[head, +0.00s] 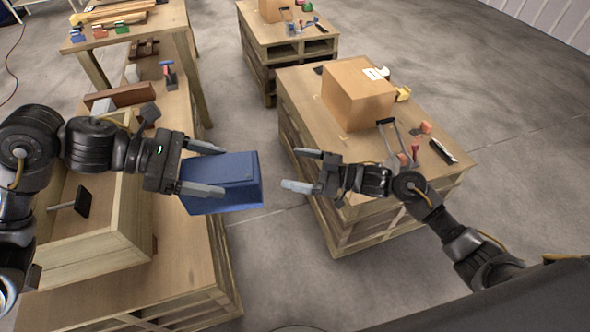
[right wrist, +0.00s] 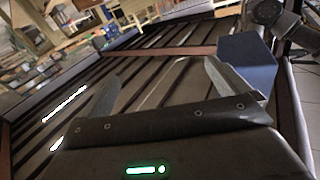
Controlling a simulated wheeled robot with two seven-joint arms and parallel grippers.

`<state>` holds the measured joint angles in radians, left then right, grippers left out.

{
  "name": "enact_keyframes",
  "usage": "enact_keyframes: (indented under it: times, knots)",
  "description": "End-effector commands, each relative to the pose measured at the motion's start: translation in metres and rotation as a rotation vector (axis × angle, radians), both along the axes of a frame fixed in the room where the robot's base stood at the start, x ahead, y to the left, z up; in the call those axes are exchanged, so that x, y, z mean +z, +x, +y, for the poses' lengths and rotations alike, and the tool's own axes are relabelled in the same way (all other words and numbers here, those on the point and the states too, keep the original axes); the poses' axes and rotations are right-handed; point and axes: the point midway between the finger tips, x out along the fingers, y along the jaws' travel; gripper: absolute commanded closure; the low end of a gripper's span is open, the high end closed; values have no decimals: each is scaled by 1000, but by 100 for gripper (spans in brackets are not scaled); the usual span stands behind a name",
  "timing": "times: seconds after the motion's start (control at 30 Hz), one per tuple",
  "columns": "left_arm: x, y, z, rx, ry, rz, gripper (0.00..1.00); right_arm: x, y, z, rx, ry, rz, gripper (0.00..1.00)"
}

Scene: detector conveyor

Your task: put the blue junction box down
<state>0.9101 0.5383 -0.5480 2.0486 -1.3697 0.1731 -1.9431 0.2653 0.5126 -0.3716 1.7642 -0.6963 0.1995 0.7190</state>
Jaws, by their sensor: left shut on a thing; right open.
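The blue junction box (head: 222,182) is a solid blue block in the middle of the head view. My left gripper (head: 205,168) is shut on it, with one finger along its upper left edge and one along its front. It is held over the gap between the left bench and the right pallet table. My right gripper (head: 300,170) is open and empty, just right of the box and apart from it. In the right wrist view the open fingers (right wrist: 160,85) show, with a blue shape (right wrist: 247,62), likely the box, behind them.
A wooden bench (head: 185,250) on the left carries an open wooden box (head: 125,205) and loose tools. The pallet table (head: 300,85) on the right carries a cardboard carton (head: 357,93), a black-handled tool (head: 443,151) and small blocks. Bare concrete floor lies between them.

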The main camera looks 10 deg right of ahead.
Motion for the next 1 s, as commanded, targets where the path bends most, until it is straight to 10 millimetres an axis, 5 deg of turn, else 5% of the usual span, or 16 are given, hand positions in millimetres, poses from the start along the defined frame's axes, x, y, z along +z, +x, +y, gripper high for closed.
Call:
enact_keyframes:
  times: [0.1, 0.3, 0.67, 1.0]
  knots:
    - [3, 1, -1, 0, -5, -3, 85, 50, -29, 15, 148, 3, -64, 0]
    - [2, 1, 0, 0, -5, -3, 85, 91, -73, 28, 323, -18, -109, 0]
    - [3, 1, -1, 0, -5, -3, 85, 101, -89, 35, 381, -30, -117, 0]
    - [3, 1, -1, 0, -5, -3, 85, 102, -84, 88, 381, -27, -118, 0]
